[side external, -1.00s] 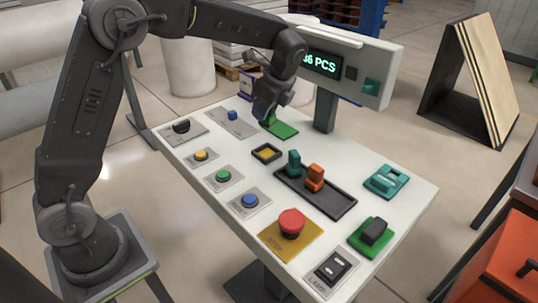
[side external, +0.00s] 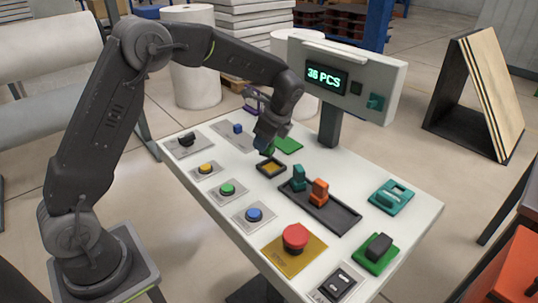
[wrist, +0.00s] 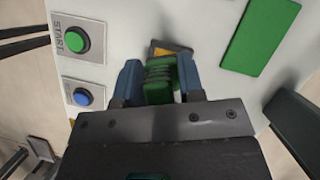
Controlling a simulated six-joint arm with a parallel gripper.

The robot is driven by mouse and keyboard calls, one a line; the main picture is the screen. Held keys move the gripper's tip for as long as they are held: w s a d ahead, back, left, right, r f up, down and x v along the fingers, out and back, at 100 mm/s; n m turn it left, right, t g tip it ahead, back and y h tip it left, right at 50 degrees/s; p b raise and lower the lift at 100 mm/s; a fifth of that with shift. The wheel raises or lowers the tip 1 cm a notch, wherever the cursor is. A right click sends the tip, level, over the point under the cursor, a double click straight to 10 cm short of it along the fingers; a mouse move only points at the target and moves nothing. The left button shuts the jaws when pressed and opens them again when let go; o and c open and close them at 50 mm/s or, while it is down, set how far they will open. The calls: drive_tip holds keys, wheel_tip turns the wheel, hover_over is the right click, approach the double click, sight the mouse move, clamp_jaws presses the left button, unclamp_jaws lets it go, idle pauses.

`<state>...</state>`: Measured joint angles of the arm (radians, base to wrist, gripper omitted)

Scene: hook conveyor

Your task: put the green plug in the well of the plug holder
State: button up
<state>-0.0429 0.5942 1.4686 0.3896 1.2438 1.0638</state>
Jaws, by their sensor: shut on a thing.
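My gripper (side external: 266,147) is shut on the green plug (wrist: 159,80), which sits between its two blue fingers in the wrist view. In the side view the plug is mostly hidden by the fingers. A small square black-rimmed well (side external: 271,167) with a yellow floor lies just below and in front of the gripper, which appears to be above the panel. In the wrist view part of this well (wrist: 170,47) shows just beyond the plug, which hides the rest. I cannot tell the exact gap between plug and well.
A black tray (side external: 338,217) with a teal plug (side external: 299,177) and an orange plug (side external: 319,191) stands close by. A green plate (side external: 288,145) lies behind the gripper. Buttons line the front left, and a display post (side external: 329,125) rises behind.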

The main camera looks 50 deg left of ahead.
sight(269, 155)
drive_tip(key=shift+w+d+f, duration=0.3)
drive_tip(key=shift+d+f, duration=0.1)
drive_tip(key=shift+d, duration=0.15)
drive_tip(key=shift+f, duration=2)
drive_tip(key=o, duration=0.9)
drive_tip(key=shift+f, duration=0.1)
drive_tip(key=shift+o, duration=0.2)
